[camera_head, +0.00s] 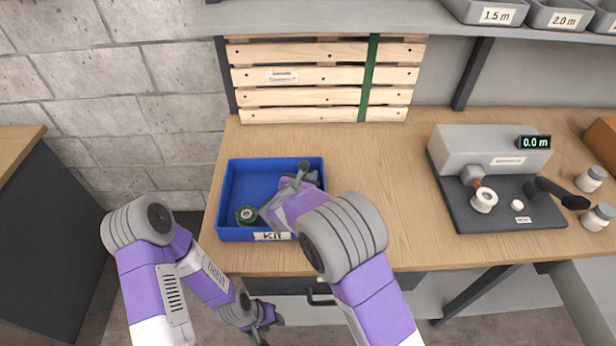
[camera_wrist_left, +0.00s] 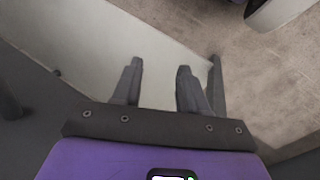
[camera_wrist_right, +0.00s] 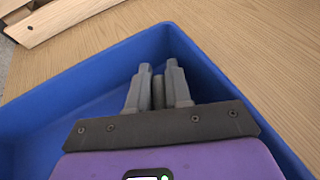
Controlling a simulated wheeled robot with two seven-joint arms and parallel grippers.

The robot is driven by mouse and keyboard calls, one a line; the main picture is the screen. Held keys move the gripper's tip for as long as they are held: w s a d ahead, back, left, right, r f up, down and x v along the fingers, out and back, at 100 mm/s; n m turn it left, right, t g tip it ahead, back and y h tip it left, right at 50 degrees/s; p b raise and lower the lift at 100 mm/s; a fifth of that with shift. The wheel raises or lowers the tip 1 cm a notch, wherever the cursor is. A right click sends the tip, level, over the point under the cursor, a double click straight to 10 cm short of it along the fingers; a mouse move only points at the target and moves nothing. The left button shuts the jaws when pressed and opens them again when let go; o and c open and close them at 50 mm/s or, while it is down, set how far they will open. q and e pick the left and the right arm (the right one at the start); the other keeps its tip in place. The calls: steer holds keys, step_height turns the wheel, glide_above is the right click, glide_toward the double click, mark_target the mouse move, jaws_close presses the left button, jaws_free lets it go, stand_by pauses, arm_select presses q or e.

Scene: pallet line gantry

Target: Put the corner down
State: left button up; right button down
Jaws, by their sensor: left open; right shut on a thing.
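My right gripper (camera_head: 303,177) is over the right part of the blue kit tray (camera_head: 226,190). In the right wrist view its fingers (camera_wrist_right: 158,72) are closed on a narrow grey piece (camera_wrist_right: 158,92), which looks like the corner. Most of the piece is hidden between the fingers, and I cannot tell whether it touches the tray floor. My left gripper (camera_head: 264,330) hangs low in front of the bench. In the left wrist view its fingers (camera_wrist_left: 157,70) are apart with nothing between them.
A slatted wooden pallet (camera_head: 310,97) with a green strap stands at the back. A grey machine (camera_head: 492,150) reading 0.0 m stands to the right. The bench middle (camera_head: 385,180) is clear.

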steer(key=shift+f, duration=0.1)
steer(key=c, duration=1.3)
jaws_free()
steer(key=shift+c, duration=0.2)
steer(key=p+v, duration=0.2)
steer(key=v, duration=1)
steer(key=shift+a+p, duration=0.1)
steer(key=shift+p, duration=0.25)
